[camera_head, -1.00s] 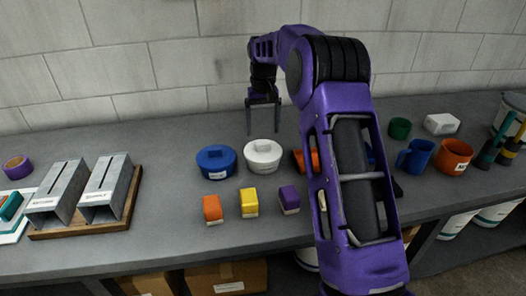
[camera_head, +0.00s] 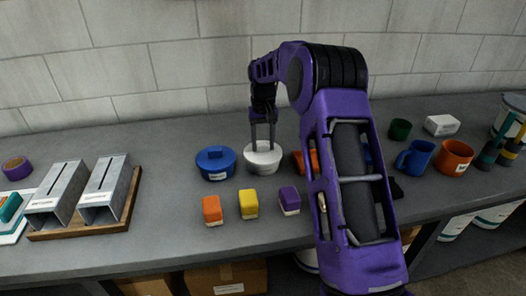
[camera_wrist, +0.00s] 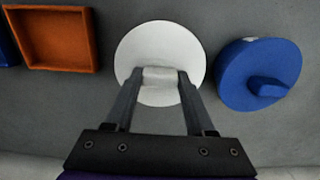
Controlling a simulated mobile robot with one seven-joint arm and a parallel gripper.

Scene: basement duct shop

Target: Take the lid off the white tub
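The white tub (camera_head: 262,168) stands upright on the grey bench, with its round white lid (camera_wrist: 131,54) seated on it. A raised block handle (camera_wrist: 160,76) crosses the middle of the lid. My gripper (camera_head: 263,147) points down at the lid from above. In the wrist view my gripper (camera_wrist: 160,79) has one finger on each side of the handle, closed in against it. The fingers hide part of the lid and handle in the head view.
A blue lidded tub (camera_head: 216,163) stands close left of the white one. Orange, yellow (camera_head: 248,204) and purple blocks lie in front. An orange tray (camera_wrist: 52,38) is on the other side. My arm hides part of the bench.

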